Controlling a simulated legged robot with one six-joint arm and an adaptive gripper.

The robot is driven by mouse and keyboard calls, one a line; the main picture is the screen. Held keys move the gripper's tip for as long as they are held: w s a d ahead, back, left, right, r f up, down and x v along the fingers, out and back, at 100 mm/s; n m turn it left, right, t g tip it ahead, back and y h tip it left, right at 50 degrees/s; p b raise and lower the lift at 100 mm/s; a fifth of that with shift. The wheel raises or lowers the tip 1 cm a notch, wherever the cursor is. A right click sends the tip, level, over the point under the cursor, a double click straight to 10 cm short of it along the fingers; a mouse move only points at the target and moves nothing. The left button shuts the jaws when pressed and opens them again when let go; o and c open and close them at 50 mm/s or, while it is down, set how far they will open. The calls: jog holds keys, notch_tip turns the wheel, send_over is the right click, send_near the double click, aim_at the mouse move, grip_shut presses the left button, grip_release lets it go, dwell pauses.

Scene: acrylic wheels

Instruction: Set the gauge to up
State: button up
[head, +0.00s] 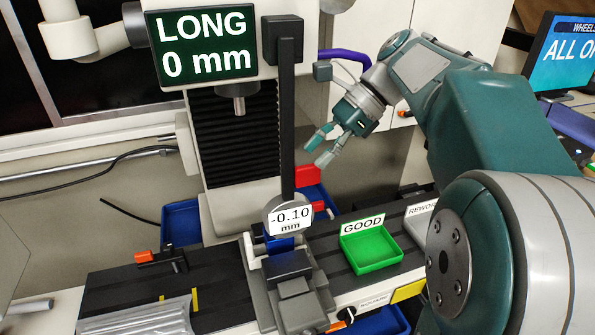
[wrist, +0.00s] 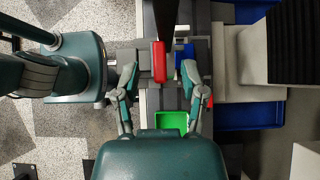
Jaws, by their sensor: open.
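The gauge (head: 290,219) is a round dial with a white readout of -0.10 mm. It sits at the lower end of a long black bar (head: 287,120) that hangs upright from the machine head. My gripper (head: 319,147) is open and empty, to the right of the bar and above the red block. In the wrist view, the red block (wrist: 158,62) appears between my open fingertips (wrist: 159,74), with the black bar (wrist: 165,18) beyond it. Contact cannot be told.
A green tray (head: 371,248) labelled GOOD and a REWORK tray (head: 420,222) stand right of the gauge on the dark bench. A screen (head: 203,46) reads LONG 0 mm. A blue block (head: 289,262) lies below the gauge. Clear wrapped stock (head: 140,318) lies front left.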

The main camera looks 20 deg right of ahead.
aim_at(313, 164)
jog(key=f, duration=0.2)
jog(key=a+f, duration=0.1)
jog(key=f, duration=0.1)
jog(key=shift+a, duration=0.2)
jog(key=shift+a+f, duration=0.1)
jog(key=shift+a, duration=0.7)
grip_shut()
jog(key=shift+d, duration=0.15)
